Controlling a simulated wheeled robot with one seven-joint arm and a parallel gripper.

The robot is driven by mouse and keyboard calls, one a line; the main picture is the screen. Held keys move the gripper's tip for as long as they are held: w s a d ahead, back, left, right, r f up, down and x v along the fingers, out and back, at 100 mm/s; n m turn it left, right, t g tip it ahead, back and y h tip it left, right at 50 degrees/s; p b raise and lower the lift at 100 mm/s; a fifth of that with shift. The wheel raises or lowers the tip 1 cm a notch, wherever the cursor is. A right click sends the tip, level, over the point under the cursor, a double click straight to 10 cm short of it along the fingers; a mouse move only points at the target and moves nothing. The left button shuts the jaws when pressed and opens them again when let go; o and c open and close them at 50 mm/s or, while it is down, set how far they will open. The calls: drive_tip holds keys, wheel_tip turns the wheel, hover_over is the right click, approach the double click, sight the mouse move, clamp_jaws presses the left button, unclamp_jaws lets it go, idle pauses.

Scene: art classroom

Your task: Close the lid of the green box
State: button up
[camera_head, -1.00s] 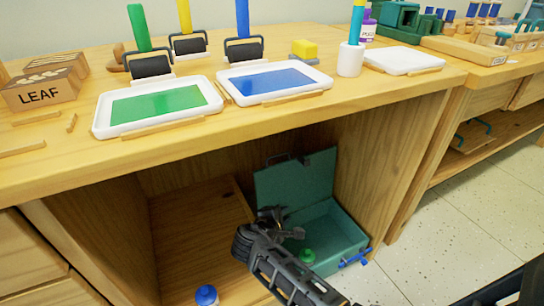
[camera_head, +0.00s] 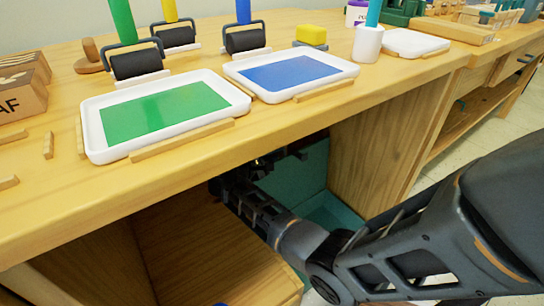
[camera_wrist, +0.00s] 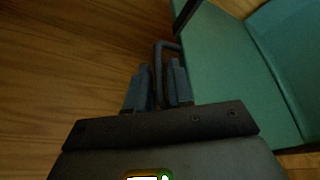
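The green box (camera_head: 332,212) stands in the cubby under the table, mostly hidden by my arm in the head view. Its lid (camera_head: 312,165) stands raised at the back. The lid (camera_wrist: 222,62) also shows in the wrist view, with the box (camera_wrist: 292,50) beyond it to the right. A dark loop handle (camera_wrist: 170,46) sticks out from the lid's edge. My gripper (camera_wrist: 158,76) is at this handle; one bar of it runs between the two fingers, with a visible gap around it. In the head view my gripper (camera_head: 240,178) is in shadow below the tabletop.
The tabletop (camera_head: 200,150) overhangs the cubby just above my arm. Trays with green paint (camera_head: 165,110) and blue paint (camera_head: 290,73) stand on it. The cubby's right wall (camera_head: 375,145) is close to the box. A wooden surface (camera_head: 190,240) lies left of the box.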

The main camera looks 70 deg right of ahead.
drive_tip(key=shift+x, duration=1.1)
clamp_jaws()
